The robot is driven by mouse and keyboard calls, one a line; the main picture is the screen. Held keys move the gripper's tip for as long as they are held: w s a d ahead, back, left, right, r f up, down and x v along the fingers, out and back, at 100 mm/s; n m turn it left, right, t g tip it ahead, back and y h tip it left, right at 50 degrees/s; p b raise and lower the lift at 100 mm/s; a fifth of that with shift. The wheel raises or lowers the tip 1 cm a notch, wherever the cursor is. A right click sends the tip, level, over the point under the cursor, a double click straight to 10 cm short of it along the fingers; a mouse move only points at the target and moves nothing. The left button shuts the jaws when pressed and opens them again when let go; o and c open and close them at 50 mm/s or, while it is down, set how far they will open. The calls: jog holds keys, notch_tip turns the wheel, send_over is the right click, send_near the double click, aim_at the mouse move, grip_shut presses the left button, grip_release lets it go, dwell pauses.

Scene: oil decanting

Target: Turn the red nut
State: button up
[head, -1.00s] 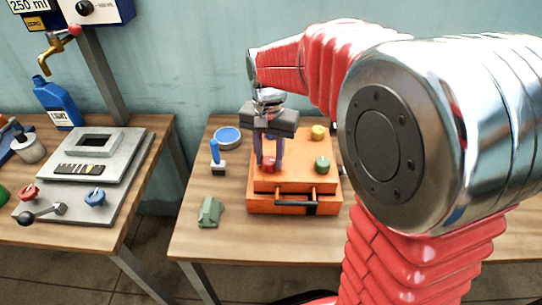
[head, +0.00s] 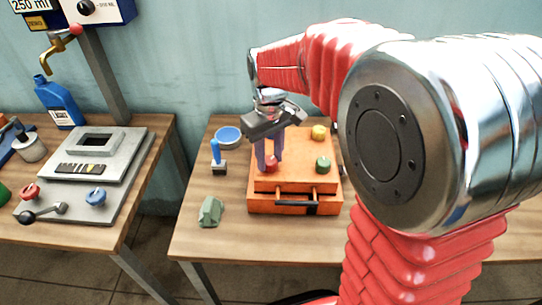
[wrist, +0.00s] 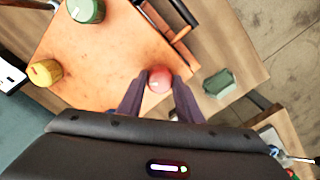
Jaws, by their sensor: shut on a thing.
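The red nut (head: 271,164) sits on the top of the orange box (head: 290,174), near its front left corner. My gripper (head: 268,165) points down over it, with its two purple-grey fingers around the nut. In the wrist view the red nut (wrist: 159,79) shows between the fingertips (wrist: 158,88), and the gripper is shut on it. The fingers hide part of the nut's sides.
A green nut (head: 323,164) and a yellow nut (head: 319,132) stand on the same box. The box front has a dark handle (head: 297,203). Left of it are a blue-handled switch (head: 216,157), a blue-topped round dish (head: 228,136) and a green block (head: 210,210).

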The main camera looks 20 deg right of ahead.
aim_at(270, 160)
jog(key=n, duration=0.4)
jog(key=shift+s+f+n, duration=0.15)
jog(key=shift+s+n, duration=0.05)
jog(key=shift+n, duration=1.8)
jog(key=o, duration=1)
jog(key=shift+o, duration=0.2)
jog(key=shift+w, duration=0.1)
jog(key=shift+r, duration=0.2)
jog(key=shift+w+r, duration=0.1)
jog(key=shift+r, duration=0.45)
notch_tip(270, 160, up, 12)
jog(key=shift+r, duration=0.2)
